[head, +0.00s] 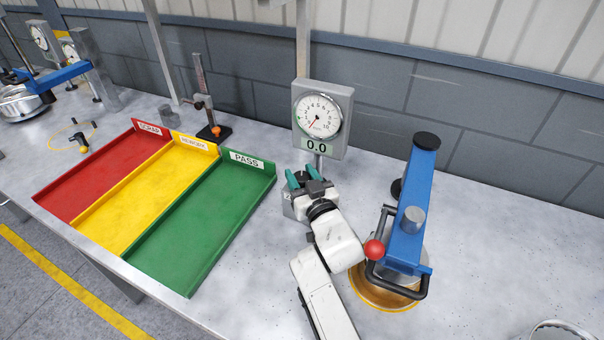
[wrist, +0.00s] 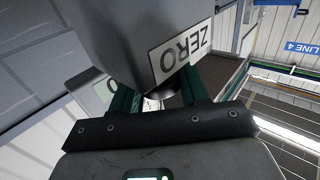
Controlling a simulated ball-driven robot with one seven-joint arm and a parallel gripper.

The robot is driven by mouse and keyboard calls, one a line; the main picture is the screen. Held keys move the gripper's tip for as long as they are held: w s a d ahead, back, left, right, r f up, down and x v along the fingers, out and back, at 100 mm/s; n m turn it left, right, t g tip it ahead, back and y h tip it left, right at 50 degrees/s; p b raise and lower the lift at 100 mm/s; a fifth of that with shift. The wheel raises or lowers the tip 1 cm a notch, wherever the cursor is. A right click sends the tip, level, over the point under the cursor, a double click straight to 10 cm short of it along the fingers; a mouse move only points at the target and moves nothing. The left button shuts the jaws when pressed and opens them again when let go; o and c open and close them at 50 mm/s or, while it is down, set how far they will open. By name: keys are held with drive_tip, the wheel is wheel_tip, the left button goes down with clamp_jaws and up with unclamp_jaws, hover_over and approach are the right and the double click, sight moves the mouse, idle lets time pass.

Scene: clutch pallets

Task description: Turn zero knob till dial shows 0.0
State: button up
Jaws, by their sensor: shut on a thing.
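The grey dial gauge (head: 322,118) stands on a post at the back of the bench. Its digital readout (head: 317,146) shows 0.0, and its red needle points to the lower left. My gripper (head: 303,177), with teal fingers, is just below the gauge. It is shut on the dark zero knob, which is mostly hidden between the fingers. In the wrist view, the fingers (wrist: 157,92) reach up to a grey housing (wrist: 130,35) with a ZERO label (wrist: 181,52). The knob is hard to make out there.
Red (head: 100,172), yellow (head: 135,190) and green (head: 205,222) trays lie left of my arm. A blue clamp press (head: 412,205) with a red ball handle (head: 374,250) stands close on the right. A small black-based stand (head: 213,132) is behind the trays.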

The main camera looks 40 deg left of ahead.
drive_tip(key=shift+s+a+r+n+g+y, duration=0.2)
drive_tip(key=shift+r+n+g+y, duration=0.2)
drive_tip(key=shift+n+g+y, duration=0.4)
drive_tip(key=o, duration=0.9)
drive_tip(key=shift+c, duration=0.2)
drive_tip(key=shift+o, duration=0.5)
drive_tip(key=shift+w+d+f+h, duration=0.1)
drive_tip(key=shift+d+f+h, duration=0.1)
drive_tip(key=shift+h, duration=0.2)
drive_tip(key=shift+f, duration=0.1)
drive_tip(key=shift+a+m+t, duration=0.2)
drive_tip(key=shift+m+t, duration=0.2)
drive_tip(key=shift+m, duration=0.1)
drive_tip(key=shift+m+t+h+b, duration=0.45)
drive_tip(key=shift+m+t+h, duration=0.25)
drive_tip(key=shift+t, duration=0.3)
drive_tip(key=m+t+h+b, duration=0.1)
drive_tip(key=b, duration=0.2)
drive_tip(key=shift+f, duration=0.1)
drive_tip(key=m+t+h+b, duration=0.1)
drive_tip(key=b, duration=0.2)
drive_tip(key=t+h+b, duration=0.1)
drive_tip(key=b, duration=0.2)
drive_tip(key=shift+d+f+m+b, duration=0.1)
drive_tip(key=shift+f+m+b, duration=0.2)
drive_tip(key=shift+m, duration=0.1)
